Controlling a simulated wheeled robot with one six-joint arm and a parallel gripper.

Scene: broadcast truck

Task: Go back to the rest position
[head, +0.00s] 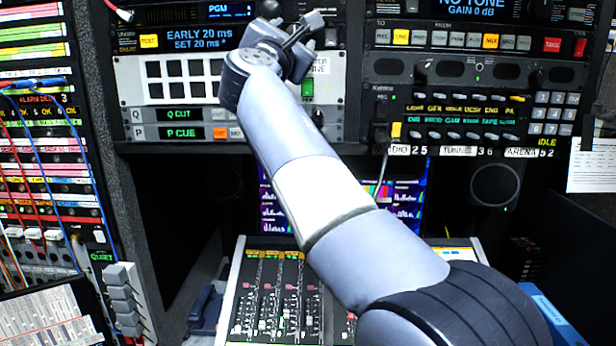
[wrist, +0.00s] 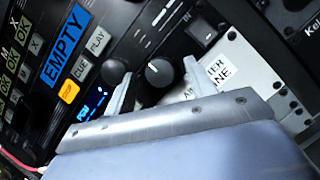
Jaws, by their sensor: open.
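My gripper (head: 308,24) is raised high in the head view, in front of the upper part of the equipment rack, with my arm reaching up to it from the lower right. In the wrist view my gripper (wrist: 158,82) has its two fingers apart, with nothing held between them. A dark round knob (wrist: 157,72) shows in the gap between the fingers. I cannot tell whether a finger touches the panel.
A panel with a blue EMPTY display (wrist: 67,50) is close ahead. A button panel (head: 178,80) and a tone panel (head: 455,40) flank my arm. A mixing desk (head: 262,290) lies below. A patch bay with cables (head: 40,150) stands at left.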

